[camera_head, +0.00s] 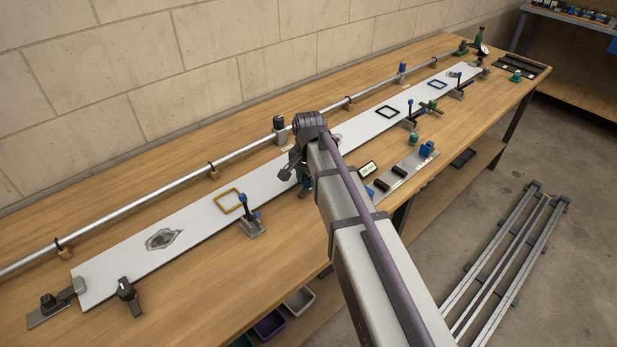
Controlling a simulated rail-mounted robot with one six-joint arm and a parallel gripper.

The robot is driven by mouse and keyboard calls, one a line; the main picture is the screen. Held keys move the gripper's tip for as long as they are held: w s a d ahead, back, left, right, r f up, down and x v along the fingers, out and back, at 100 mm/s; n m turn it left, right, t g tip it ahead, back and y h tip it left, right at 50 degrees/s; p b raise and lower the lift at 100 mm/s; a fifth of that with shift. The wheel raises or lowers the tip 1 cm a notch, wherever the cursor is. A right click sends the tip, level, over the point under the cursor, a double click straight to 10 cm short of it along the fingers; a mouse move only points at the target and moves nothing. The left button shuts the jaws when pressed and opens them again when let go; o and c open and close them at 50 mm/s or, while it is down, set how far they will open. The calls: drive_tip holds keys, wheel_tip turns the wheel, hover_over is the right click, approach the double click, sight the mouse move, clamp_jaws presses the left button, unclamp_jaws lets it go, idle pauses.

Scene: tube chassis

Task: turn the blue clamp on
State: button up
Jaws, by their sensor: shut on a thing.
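A long pale metal plate (118,271) lies along the wooden workbench. A small clamp with a blue part (304,181) stands at the plate's front edge, mid-bench, largely hidden by my arm. My gripper (298,174) is down at this clamp and shut on it; the fingertips are mostly hidden, so the exact grip and the lever's position cannot be told.
A metal tube (150,205) on supports runs behind the plate. A grey tray with black grips (393,182) and a small display (368,169) lie right of my arm. Rails (497,255) lie on the floor.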

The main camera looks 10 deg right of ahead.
sight(308, 177)
drive_tip(key=n, duration=1.3)
drive_tip(key=shift+n, duration=0.3)
idle(0.3)
drive_tip(key=o, duration=0.9)
drive_tip(key=shift+o, duration=0.2)
drive_tip(key=shift+r, duration=0.1)
wheel_tip(308, 177, up, 11)
drive_tip(key=p, duration=1.1)
drive_tip(key=shift+f, duration=0.2)
